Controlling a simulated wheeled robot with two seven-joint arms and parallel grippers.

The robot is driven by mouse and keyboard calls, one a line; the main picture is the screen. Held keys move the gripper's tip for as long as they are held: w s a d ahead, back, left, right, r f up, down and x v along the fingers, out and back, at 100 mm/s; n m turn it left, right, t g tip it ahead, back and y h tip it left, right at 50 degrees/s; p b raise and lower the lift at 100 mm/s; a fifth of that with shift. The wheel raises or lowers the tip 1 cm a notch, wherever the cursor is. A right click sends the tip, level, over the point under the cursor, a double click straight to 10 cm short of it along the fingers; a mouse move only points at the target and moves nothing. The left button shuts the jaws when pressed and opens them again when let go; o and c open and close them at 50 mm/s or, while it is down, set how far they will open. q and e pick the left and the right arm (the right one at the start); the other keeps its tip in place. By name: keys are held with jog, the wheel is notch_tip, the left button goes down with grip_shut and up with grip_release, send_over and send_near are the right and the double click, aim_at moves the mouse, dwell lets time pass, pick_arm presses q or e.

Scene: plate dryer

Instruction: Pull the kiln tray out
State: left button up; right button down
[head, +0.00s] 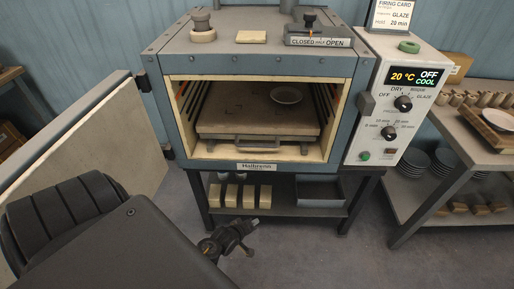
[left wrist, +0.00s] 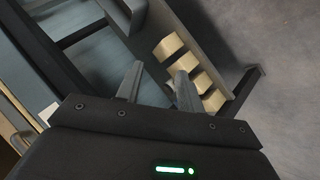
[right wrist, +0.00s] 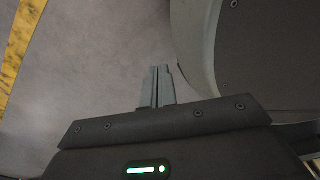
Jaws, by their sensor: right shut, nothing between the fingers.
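The kiln tray (head: 230,118) sits inside the open kiln chamber in the head view, a grey-brown slab with a bar handle (head: 258,138) along its front edge. A small pale dish (head: 286,96) lies on it. My left gripper (left wrist: 159,68) is open and empty in the left wrist view, apart from the tray handle. My left arm covers the lower left of the head view. My right gripper (right wrist: 161,70) is shut and empty over bare floor in the right wrist view; it does not show in the head view.
The kiln door (head: 85,150) stands open at the left. A dark-and-brass part (head: 228,240) juts beyond my left arm; I cannot tell what it belongs to. Pale blocks (head: 240,195) sit on the shelf under the kiln. A control box (head: 395,110) and a side table (head: 465,130) stand right.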

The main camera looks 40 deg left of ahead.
pick_arm(q)
jog(key=w+a+r+n+t+y, duration=0.1)
jog(key=w+a+r+n+t, duration=0.15)
jog(key=r, duration=0.55)
jog(key=w+a+r+n+t+y, duration=0.1)
jog(key=w+a+r+n, duration=0.25)
jog(key=r, duration=0.45)
jog(key=n+t, duration=0.2)
jog(key=n, duration=0.1)
send_near(256, 146)
jog(key=shift+y, duration=0.4)
jog(key=x, duration=1)
jog(key=shift+w+f, duration=0.25)
jog(key=shift+w, duration=0.1)
grip_shut()
